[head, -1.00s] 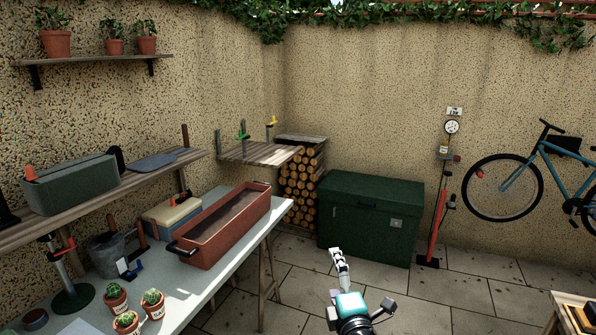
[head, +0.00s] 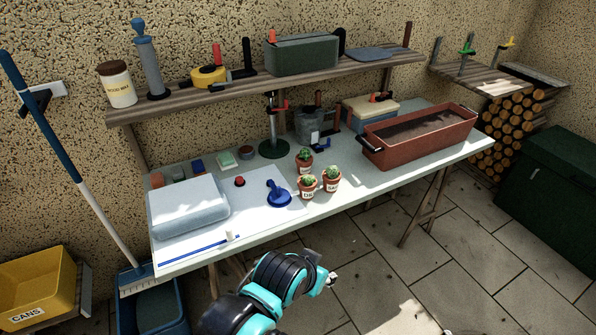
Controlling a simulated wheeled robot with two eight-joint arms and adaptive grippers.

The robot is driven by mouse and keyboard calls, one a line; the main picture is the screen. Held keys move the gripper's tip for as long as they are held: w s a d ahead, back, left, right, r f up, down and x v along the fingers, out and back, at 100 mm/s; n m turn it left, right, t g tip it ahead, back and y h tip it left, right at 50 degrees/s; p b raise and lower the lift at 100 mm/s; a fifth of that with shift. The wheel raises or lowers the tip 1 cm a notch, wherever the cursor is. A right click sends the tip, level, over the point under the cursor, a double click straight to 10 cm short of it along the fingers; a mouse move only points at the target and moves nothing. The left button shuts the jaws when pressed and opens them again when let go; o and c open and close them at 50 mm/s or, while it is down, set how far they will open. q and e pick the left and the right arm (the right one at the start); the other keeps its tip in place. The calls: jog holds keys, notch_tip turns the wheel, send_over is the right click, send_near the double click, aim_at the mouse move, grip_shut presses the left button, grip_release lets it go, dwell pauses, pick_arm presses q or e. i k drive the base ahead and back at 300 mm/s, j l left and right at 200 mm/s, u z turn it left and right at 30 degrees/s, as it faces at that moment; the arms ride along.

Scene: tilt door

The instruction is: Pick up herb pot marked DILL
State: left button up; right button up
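Three small terracotta pots with green cactus-like plants and white labels stand close together on the pale workbench (head: 385,182). One is at the back (head: 304,167), one at front left (head: 307,190) and one at front right (head: 331,183). The front-left label may read DILL, but the lettering is too small to be sure. My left gripper (head: 328,282) is low in front of the bench, below and apart from the pots. It is mostly hidden behind my black and teal arm, so its fingers are unclear.
A blue round-based tool (head: 279,193) sits just left of the pots. A long red planter (head: 420,140) stands to the right. A clamp stand (head: 273,148) is behind, under a wooden shelf (head: 240,89). The bench front beside the pots is clear.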

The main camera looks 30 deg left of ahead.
aim_at(307, 184)
jog(key=j+u, duration=0.1)
jog(key=u, duration=0.85)
jog(key=i+l+u, duration=0.5)
jog(key=i+l, duration=0.2)
jog(key=i+l+u, duration=0.5)
jog(key=l, duration=0.4)
